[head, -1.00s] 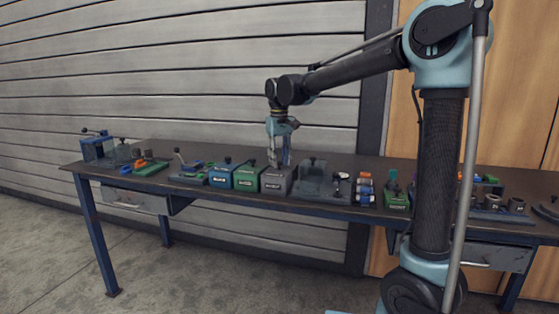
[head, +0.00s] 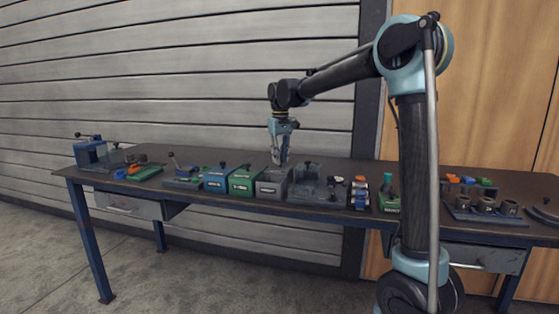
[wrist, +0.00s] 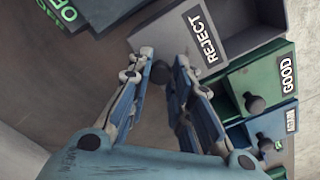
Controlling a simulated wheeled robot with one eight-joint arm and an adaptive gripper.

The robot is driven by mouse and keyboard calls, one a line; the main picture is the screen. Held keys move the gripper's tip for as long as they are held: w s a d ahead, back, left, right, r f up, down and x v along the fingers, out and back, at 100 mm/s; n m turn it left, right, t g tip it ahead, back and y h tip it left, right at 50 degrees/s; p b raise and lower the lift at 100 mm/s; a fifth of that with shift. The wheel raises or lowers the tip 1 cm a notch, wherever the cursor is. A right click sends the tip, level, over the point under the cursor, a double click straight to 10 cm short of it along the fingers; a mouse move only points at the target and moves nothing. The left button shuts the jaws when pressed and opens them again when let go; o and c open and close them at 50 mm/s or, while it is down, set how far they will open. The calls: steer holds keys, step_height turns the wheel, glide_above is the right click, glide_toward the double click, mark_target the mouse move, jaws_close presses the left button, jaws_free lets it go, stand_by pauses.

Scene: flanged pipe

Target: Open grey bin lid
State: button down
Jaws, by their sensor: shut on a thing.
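The grey bin (head: 271,187) stands on the bench between a green bin and a grey fixture. Its REJECT label (wrist: 205,36) shows at the top of the wrist view. My gripper (head: 279,161) points down over this bin from behind. In the wrist view my two blue fingers (wrist: 165,68) close around a dark knob (wrist: 159,72) beside the label. The fingers hide much of the lid around it, and I cannot tell whether the lid is seated or raised.
The green bin (head: 241,182), with its own dark knob (wrist: 255,103), stands close on the left, then a blue bin (head: 217,181). A grey fixture (head: 306,187) stands close on the right. Several other fixtures line the bench (head: 330,213).

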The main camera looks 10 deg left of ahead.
steer(key=c, duration=1.4)
jaws_free()
steer(key=shift+r, duration=0.1)
step_height(320, 180, up, 12)
steer(key=shift+f, duration=0.15)
